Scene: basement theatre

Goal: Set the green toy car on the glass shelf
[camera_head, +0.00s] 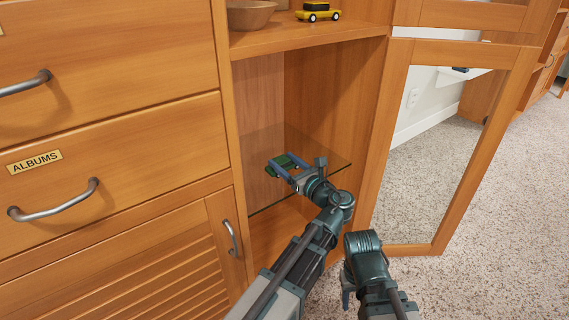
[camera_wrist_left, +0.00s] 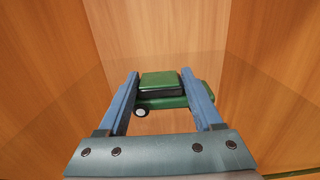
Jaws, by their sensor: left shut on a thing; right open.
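The green toy car (camera_head: 287,161) is inside the cabinet, over the glass shelf (camera_head: 262,192). My left gripper (camera_head: 282,167) is shut on the car. In the left wrist view, the green toy car (camera_wrist_left: 162,88) sits between the two blue fingers of my left gripper (camera_wrist_left: 160,92), with one white wheel showing. The glass shelf (camera_wrist_left: 60,110) is faint there, and I cannot tell whether the car touches it. My right gripper (camera_head: 347,290) is low at the front, outside the cabinet, open and empty; its fingers are only partly visible.
A yellow toy car (camera_head: 318,12) and a brown bowl (camera_head: 250,14) stand on the wooden shelf (camera_head: 300,35) above. The glass-paned door (camera_head: 440,150) stands open at the right. Drawers with handles (camera_head: 60,200) are at the left. The glass around the green car is clear.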

